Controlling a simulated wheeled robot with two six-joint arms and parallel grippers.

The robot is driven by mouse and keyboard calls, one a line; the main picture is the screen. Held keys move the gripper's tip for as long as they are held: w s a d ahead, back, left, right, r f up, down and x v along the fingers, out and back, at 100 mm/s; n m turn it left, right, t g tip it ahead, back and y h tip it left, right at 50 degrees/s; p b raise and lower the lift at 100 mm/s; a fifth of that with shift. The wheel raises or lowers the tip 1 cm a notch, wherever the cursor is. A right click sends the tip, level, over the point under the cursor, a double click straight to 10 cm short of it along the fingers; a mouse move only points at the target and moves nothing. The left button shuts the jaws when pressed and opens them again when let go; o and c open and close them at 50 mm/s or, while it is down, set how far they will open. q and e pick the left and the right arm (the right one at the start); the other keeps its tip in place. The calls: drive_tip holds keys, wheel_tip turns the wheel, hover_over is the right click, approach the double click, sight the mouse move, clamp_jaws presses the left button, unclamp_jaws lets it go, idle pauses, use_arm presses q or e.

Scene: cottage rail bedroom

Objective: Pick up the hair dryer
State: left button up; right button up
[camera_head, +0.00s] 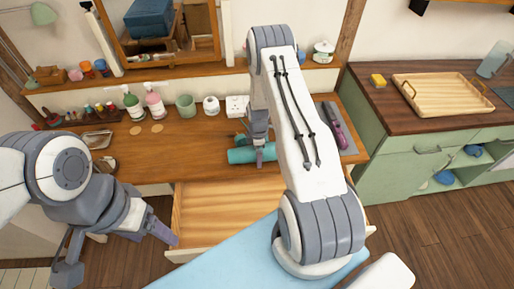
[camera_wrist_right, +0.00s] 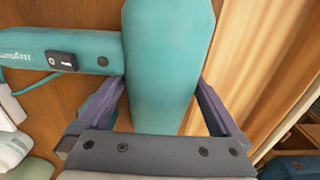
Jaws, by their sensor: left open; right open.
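The teal hair dryer (camera_head: 238,156) lies on the wooden dresser top, near its front edge above the open drawer. In the right wrist view its wide barrel (camera_wrist_right: 168,50) runs up the middle, and its handle with a dark switch points left. My right gripper (camera_wrist_right: 162,88) is open, with one finger on each side of the barrel; I cannot tell whether they touch it. In the head view my right arm hides part of the dryer. My left gripper (camera_head: 115,252) is open and empty, low at the left, away from the dryer.
An open, empty-looking drawer (camera_head: 205,207) sticks out below the dresser top. Bottles (camera_head: 154,101), a green cup (camera_head: 186,106) and small jars stand along the back. A dark pink tool (camera_head: 338,128) lies on a grey mat at right. A wooden tray (camera_head: 443,94) sits on the right counter.

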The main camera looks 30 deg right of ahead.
drive_tip(key=c, duration=1.5)
clamp_jaws()
drive_tip(key=shift+r, duration=0.15)
